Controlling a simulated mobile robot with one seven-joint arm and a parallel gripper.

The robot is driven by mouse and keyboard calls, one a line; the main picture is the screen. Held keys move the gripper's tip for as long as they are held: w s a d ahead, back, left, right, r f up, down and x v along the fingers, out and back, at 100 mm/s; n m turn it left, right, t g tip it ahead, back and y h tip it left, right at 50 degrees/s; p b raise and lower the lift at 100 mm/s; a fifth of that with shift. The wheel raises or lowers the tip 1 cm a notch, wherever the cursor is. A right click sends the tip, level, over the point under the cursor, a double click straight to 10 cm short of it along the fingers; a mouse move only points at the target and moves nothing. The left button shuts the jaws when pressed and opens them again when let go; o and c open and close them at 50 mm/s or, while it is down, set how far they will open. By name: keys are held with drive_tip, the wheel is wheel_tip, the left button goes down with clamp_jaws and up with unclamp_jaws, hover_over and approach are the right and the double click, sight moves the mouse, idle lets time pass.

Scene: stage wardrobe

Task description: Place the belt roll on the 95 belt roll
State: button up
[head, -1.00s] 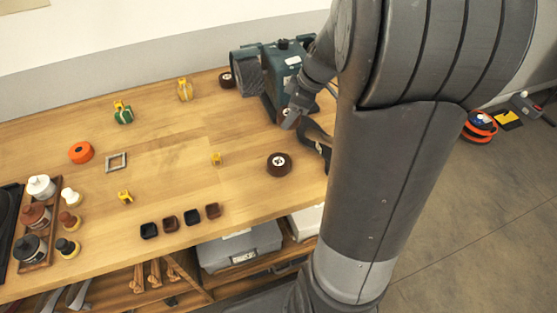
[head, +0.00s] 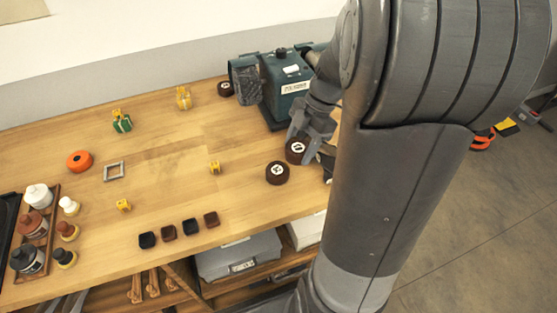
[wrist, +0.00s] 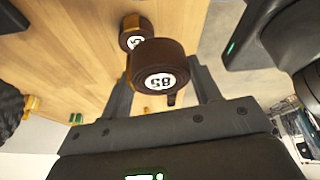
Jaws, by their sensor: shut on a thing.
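My gripper (head: 306,134) is shut on a dark brown belt roll (head: 297,151) with a white label. In the wrist view the held roll (wrist: 156,65) sits between the fingers, its label seeming to read 85, upside down. Another dark brown belt roll (head: 277,173) lies flat on the table, just left and nearer in the head view. It shows behind the held roll in the wrist view (wrist: 131,27); its label is partly covered and I cannot read it fully. The held roll appears above the table and apart from it. A third brown roll (head: 226,88) lies at the back.
A green machine (head: 287,88) stands behind my gripper. Yellow blocks, an orange roll (head: 79,161), a grey frame (head: 114,171) and small dark cups (head: 190,226) lie to the left. The table (head: 185,145) is clear between them.

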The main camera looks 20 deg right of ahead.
drive_tip(key=w+a+f, duration=0.1)
drive_tip(key=a, duration=0.1)
drive_tip(key=w+a+f, duration=0.2)
drive_tip(key=shift+a, duration=0.1)
drive_tip(key=shift+w+f, duration=0.1)
drive_tip(key=shift+f, duration=2)
drive_tip(key=o, duration=1)
drive_tip(key=shift+f, duration=0.1)
